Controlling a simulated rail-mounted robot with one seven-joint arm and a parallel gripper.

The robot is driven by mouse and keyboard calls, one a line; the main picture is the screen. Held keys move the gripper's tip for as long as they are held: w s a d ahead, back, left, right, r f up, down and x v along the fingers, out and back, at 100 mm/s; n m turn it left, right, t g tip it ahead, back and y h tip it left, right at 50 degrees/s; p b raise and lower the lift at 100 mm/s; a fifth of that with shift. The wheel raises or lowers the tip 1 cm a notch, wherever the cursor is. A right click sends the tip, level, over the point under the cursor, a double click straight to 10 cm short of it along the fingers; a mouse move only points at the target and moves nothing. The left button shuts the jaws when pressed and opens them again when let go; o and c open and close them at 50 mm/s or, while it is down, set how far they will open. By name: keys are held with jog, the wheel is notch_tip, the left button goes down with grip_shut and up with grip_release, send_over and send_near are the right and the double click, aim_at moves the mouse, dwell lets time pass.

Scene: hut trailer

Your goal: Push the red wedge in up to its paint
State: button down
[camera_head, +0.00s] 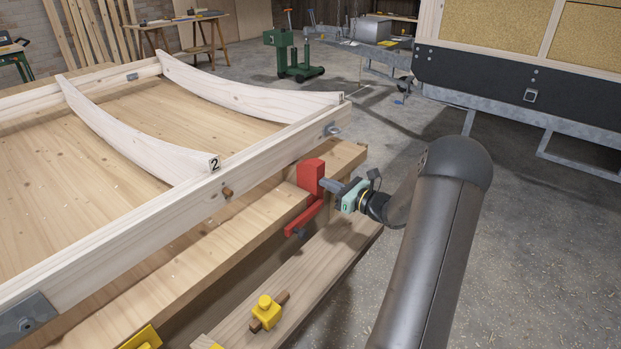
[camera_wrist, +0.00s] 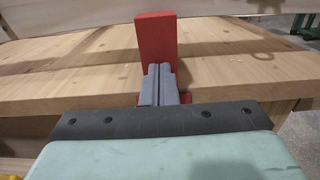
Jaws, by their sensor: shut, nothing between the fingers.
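An upright red block (camera_head: 311,174), which I take for the red wedge, stands at the bench edge beside the pale timber frame. It also shows in the wrist view (camera_wrist: 156,40), straight ahead of the fingers. A red bar (camera_head: 304,217) with a dark end slants down below it; I cannot tell whether the two are one piece. My gripper (camera_head: 326,186) is shut and empty, its fingertips close to the block's near face. In the wrist view the fingertips (camera_wrist: 160,72) overlap the block's lower part; contact is unclear. Any paint line is hidden.
The timber frame (camera_head: 160,237) with curved ribs lies on the bench (camera_head: 225,232). Floor (camera_head: 530,260) at right is clear.

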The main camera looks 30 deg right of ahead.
jog(key=shift+x, duration=0.9)
jog(key=s+d+r+p, duration=0.1)
jog(key=s+r+p, duration=0.3)
jog(key=r, duration=0.1)
jog(key=shift+s+d, duration=0.35)
dwell(0.5)
dwell(0.3)
